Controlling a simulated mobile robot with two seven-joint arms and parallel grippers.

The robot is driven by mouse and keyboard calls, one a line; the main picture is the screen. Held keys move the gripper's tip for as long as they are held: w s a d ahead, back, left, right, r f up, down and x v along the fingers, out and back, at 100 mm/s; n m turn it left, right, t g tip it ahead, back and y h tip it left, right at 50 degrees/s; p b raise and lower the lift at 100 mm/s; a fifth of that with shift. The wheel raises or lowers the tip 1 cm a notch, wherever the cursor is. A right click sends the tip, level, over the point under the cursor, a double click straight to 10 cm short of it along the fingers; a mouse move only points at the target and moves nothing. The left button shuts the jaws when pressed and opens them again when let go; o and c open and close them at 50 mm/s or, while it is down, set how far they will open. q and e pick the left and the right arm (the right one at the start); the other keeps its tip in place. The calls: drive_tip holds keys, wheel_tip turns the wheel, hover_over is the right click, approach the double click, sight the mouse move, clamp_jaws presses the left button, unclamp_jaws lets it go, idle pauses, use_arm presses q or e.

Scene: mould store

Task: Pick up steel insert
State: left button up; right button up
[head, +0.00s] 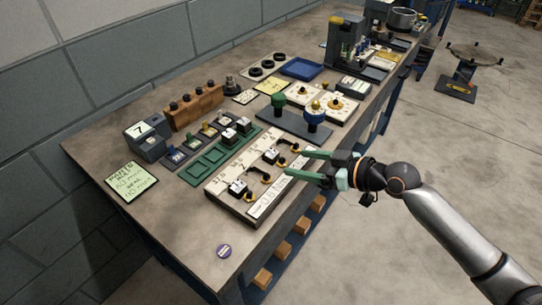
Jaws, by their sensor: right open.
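My right gripper (296,163) reaches in from the right, with its two green fingers apart and nothing seen between them. It is at the right edge of a pale numbered board (222,190) that carries several small dark and yellow hooked pieces. Small grey metal-looking blocks, one at the green tray's far end (244,126) and one beside it (229,136), could be steel inserts; I cannot tell which piece is meant. The green tray (190,176) has empty pockets nearer the front. My left gripper is not in view.
A wooden block with dark pegs (194,105), a grey box marked 7 (146,141) and a blue tray (301,68) stand farther back. The bench's front corner is mostly clear, bar a purple disc (224,251).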

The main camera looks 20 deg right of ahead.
sight(273, 154)
drive_tip(key=x, duration=0.2)
drive_tip(key=shift+w+a+f, duration=0.1)
drive_tip(key=shift+w+a, duration=0.15)
drive_tip(key=w+a, duration=0.1)
drive_tip(key=w, duration=0.1)
drive_tip(key=w+a+p, duration=0.1)
drive_tip(key=a, duration=0.1)
drive_tip(key=shift+w+f, duration=0.25)
drive_tip(key=shift+w, duration=0.1)
drive_tip(key=shift+w+a+f, duration=0.15)
drive_tip(key=shift+w+a, duration=0.05)
drive_tip(key=shift+w, duration=0.05)
clamp_jaws()
